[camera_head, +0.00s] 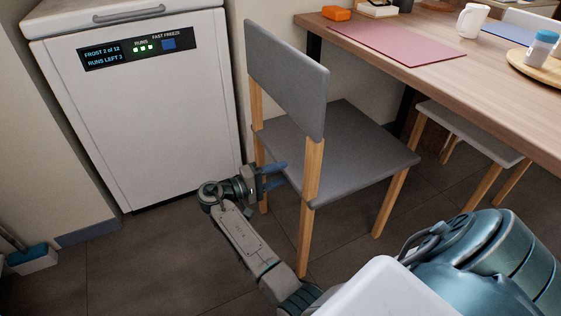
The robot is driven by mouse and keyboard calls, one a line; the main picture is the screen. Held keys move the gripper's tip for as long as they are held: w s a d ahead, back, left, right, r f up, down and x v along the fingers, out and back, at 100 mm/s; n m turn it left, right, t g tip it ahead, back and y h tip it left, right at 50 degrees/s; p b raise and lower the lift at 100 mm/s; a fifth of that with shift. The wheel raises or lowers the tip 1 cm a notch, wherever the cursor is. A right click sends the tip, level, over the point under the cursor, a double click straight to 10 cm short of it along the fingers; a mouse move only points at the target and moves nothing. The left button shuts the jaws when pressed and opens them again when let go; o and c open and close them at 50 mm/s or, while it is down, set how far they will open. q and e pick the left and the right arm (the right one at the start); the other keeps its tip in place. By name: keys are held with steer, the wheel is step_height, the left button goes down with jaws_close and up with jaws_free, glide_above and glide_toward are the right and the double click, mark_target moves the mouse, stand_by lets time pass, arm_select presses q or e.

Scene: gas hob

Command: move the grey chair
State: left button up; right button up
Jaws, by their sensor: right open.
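The grey chair (287,78) stands upright at the table's near left side. It has a grey backrest, a grey seat (355,140) and light wooden legs. My right gripper (276,176) is open beside the rear of the chair. Its blue fingers point right, overlapping the space between the two wooden back posts, just below the seat's rear edge. Nothing shows between the fingers. I cannot tell whether they touch the chair. My left gripper is out of view.
A white freezer (165,110) stands left of the chair. The wooden table (480,85) stands to the right, with a pink mat (405,40), a white mug (472,20) and a round tray (524,62). Another chair (472,132) is under it. Dark floor (165,262) is clear at lower left.

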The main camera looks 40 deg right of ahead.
mark_target(283, 172)
steer(key=x, duration=0.3)
steer(key=shift+d, duration=0.15)
steer(key=shift+c, duration=0.2)
jaws_close()
stand_by(1.1)
